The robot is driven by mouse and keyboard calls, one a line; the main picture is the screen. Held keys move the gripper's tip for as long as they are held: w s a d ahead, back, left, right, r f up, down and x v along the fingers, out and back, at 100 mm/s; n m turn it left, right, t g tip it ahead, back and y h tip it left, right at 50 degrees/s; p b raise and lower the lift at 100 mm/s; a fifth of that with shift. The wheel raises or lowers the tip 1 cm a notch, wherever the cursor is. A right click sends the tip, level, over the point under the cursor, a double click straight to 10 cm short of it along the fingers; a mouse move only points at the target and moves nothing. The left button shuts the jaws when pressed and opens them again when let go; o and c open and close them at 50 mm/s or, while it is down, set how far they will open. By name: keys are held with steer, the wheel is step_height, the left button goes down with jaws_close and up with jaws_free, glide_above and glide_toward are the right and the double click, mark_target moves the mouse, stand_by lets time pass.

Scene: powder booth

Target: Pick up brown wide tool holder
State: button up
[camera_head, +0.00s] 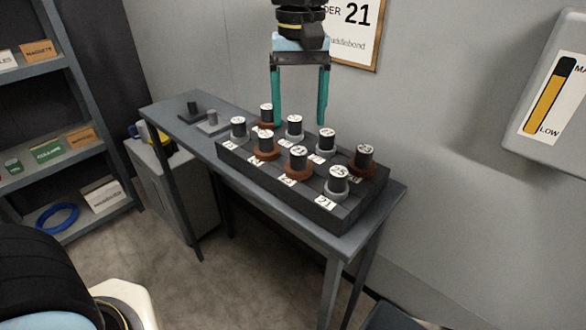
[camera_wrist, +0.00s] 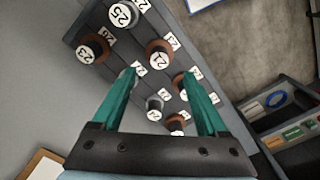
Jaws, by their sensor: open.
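Several dark cylindrical tool holders with brown wide bases stand upright in a dark rack (camera_head: 228,157) on the table. One brown wide holder (camera_head: 298,163) is mid-rack, another (camera_head: 264,148) is to its left, one (camera_head: 364,160) is at the right end, and one (camera_head: 266,117) is at the back, partly hidden. In the wrist view, brown holders also show at the left (camera_wrist: 93,48) and upper middle (camera_wrist: 159,53). My gripper (camera_head: 300,122) is open and empty, pointing down above the back of the rack. Its green fingers also show in the wrist view (camera_wrist: 158,78).
Grey-based holders (camera_head: 338,184) stand among the brown ones, with numbered labels beside them. Two small dark items (camera_head: 212,122) lie on the table's far left. A wall gauge box (camera_head: 550,95) juts out at right. Shelves (camera_head: 60,130) stand at left.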

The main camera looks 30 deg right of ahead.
mark_target(299, 150)
step_height(299, 150, down, 9)
steer(key=shift+w+r+p, duration=0.1)
steer(key=shift+p, duration=0.95)
steer(key=shift+d, duration=0.1)
jaws_close()
